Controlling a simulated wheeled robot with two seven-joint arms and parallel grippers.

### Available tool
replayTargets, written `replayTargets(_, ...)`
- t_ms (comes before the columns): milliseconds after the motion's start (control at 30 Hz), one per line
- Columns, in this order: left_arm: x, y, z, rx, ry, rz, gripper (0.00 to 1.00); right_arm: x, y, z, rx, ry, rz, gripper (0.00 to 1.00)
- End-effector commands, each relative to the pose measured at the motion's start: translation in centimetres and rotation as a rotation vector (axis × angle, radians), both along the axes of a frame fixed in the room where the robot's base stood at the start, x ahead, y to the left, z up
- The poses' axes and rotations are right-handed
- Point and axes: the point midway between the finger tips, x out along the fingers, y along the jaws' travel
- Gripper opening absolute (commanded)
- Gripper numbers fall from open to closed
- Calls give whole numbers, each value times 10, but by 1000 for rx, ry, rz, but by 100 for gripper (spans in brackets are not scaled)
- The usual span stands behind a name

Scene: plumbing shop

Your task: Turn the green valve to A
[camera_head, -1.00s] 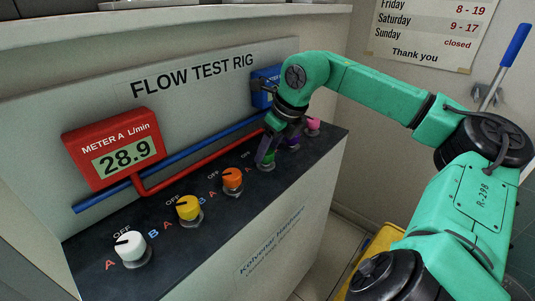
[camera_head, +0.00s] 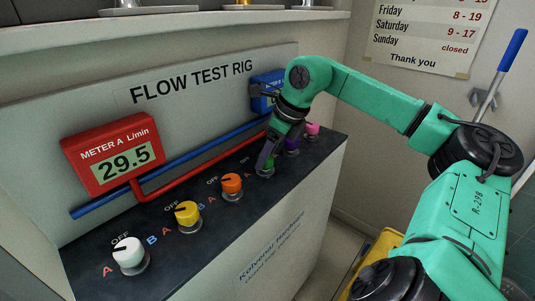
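The green valve (camera_head: 267,171) sits on the dark panel in the row of knobs, mostly covered by my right gripper (camera_head: 268,161). The gripper points down, with its fingers at the knob. The fingers are too small and overlapped to tell whether they are closed on it. The knob's pointer and its letter marks are hidden. The red meter A (camera_head: 113,160) on the rig's wall reads 29.5. My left gripper is not in view.
White (camera_head: 128,252), yellow (camera_head: 187,213) and orange (camera_head: 232,184) knobs stand left of the green valve. Purple (camera_head: 292,145) and pink (camera_head: 312,129) knobs stand close on its right. A blue meter (camera_head: 266,88) behind my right arm is partly hidden.

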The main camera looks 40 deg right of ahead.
Motion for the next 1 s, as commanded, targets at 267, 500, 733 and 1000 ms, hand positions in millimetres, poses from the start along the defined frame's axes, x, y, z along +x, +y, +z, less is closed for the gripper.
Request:
replayTargets(267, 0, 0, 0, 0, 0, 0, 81, 0, 0, 0, 0, 2, -1, 82)
replayTargets(500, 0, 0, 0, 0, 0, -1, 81, -7, -4, 19, -1, 1, -3, 82)
replayTargets(733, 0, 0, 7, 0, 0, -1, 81, -32, -13, 84, -2, -1, -3, 82)
replayTargets(1000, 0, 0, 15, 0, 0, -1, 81, -51, -20, 132, -1, 2, -2, 82)
